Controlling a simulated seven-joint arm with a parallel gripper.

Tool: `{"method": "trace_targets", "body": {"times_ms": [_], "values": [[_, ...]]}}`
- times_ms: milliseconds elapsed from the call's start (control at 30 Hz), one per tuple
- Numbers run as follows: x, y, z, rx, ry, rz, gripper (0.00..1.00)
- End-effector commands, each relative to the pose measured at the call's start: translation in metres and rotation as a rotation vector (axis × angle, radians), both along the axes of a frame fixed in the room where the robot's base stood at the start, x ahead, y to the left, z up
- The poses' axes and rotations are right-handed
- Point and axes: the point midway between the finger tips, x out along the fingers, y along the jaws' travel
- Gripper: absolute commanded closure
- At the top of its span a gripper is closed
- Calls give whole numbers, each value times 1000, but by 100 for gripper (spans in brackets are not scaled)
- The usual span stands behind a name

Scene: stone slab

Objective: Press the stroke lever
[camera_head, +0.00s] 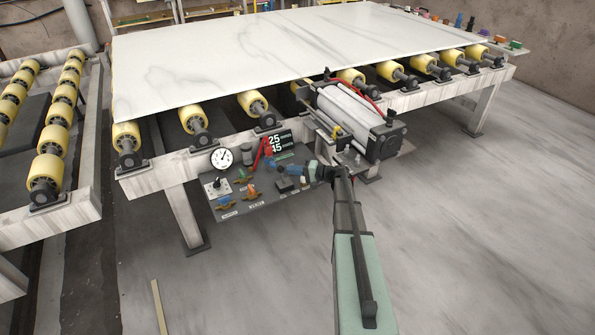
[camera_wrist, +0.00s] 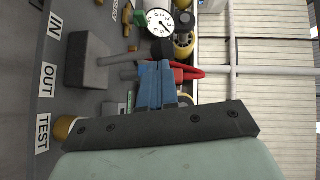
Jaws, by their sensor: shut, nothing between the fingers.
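The control panel (camera_head: 262,183) hangs at the front of the roller table. My gripper (camera_head: 284,168) is over the right part of the panel. Its blue fingers (camera_wrist: 156,68) are shut and empty, to the right of the handle block. The fingertips overlap the rod's end in the picture; I cannot tell whether they touch it.
A cylinder unit (camera_head: 350,120) stands just above my gripper. A white slab (camera_head: 250,55) lies on yellow rollers behind.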

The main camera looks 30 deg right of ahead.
Motion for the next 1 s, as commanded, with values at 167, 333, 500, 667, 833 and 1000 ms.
{"method": "trace_targets", "body": {"times_ms": [167,333,500,667,833,1000], "values": [[-1,12,4,-110,-1,0,100],[-1,18,4,-180,-1,0,100],[0,21,4,-217,-1,-1,100],[0,22,4,-229,0,0,100],[0,23,4,-229,0,1,100],[0,23,4,-228,0,2,100]]}}
